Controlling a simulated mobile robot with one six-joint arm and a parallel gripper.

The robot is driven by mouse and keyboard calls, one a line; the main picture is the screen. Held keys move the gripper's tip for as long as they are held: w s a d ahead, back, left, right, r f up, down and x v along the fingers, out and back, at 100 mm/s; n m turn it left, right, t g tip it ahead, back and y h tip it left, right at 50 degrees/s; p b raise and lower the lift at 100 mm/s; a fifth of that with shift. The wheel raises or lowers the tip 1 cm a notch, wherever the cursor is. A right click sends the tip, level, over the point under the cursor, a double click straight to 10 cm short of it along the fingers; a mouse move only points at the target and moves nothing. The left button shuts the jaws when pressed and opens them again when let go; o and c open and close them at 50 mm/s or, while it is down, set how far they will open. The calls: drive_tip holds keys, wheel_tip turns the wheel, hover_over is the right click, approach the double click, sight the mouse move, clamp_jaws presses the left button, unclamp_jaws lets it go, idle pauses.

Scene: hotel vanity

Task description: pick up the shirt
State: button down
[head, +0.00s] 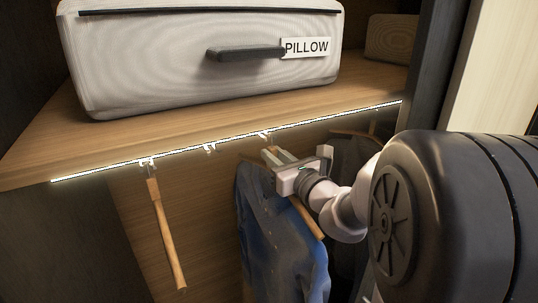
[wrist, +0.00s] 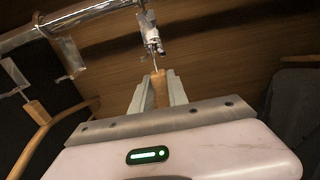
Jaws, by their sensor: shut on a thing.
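The blue shirt (head: 262,235) hangs on a wooden hanger (head: 305,218) below the shelf in the head view. My gripper (head: 276,156) is at the top of this hanger, above the shirt's shoulders. In the wrist view my gripper (wrist: 157,88) is shut on the hanger's wooden neck (wrist: 158,92), with a finger on each side. The thin metal stem above the neck reaches up to a small fitting (wrist: 151,38) below the rail. I cannot tell whether it still hangs there. My gripper and arm hide part of the shirt's right side.
An empty wooden hanger (head: 166,235) hangs at the left. A dark garment (head: 350,160) hangs at the right, close to my arm. The shelf (head: 190,127) with a lit front edge is just above, bearing a pillow bag (head: 200,60). A metal rail (wrist: 75,22) crosses the wrist view.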

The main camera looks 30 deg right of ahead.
drive_tip(key=s+b, duration=0.2)
drive_tip(key=s, duration=1.2)
drive_tip(key=shift+s+d, duration=0.15)
drive_tip(key=shift+d, duration=0.05)
